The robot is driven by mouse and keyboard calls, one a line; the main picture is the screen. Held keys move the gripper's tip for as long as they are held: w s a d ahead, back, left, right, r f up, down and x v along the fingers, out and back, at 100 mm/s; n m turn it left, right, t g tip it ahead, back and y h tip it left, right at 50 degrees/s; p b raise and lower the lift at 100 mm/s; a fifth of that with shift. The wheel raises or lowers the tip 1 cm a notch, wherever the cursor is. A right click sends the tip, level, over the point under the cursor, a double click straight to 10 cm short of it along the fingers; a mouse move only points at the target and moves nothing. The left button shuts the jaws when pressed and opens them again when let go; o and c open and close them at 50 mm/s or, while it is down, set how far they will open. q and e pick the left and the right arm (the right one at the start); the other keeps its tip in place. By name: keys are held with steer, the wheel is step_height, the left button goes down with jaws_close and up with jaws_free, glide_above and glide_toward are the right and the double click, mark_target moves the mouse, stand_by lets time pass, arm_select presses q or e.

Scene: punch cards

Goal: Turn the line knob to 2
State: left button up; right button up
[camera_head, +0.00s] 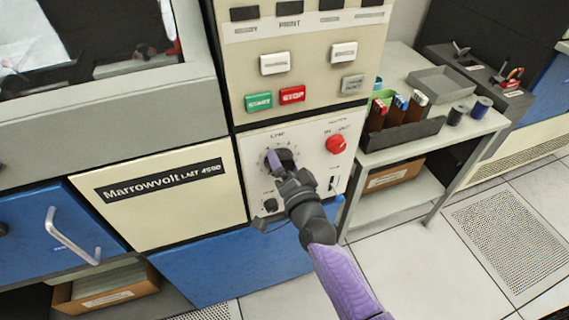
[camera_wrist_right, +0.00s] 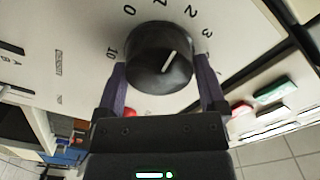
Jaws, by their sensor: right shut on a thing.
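The line knob (camera_head: 287,156) is a round dark knob under the word LINE on the cream control panel (camera_head: 314,150). In the right wrist view the knob (camera_wrist_right: 150,50) fills the space between the fingers. Its white pointer mark points up and right, toward the printed 2. My right gripper (camera_head: 277,166) is shut on the knob, with one purple finger on each side, also in the wrist view (camera_wrist_right: 162,72). My left gripper is not in view.
A red knob (camera_head: 336,144) sits right of the line knob, and a small black knob (camera_head: 270,205) sits below left. Green (camera_head: 258,102) and red (camera_head: 292,95) buttons are above. A side table (camera_head: 450,135) with trays stands at the right.

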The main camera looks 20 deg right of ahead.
steer(key=shift+m, duration=0.7)
steer(key=o, duration=0.9)
steer(key=shift+o, duration=0.2)
steer(key=s+p, duration=0.2)
steer(key=s, duration=0.8)
steer(key=shift+d, duration=0.25)
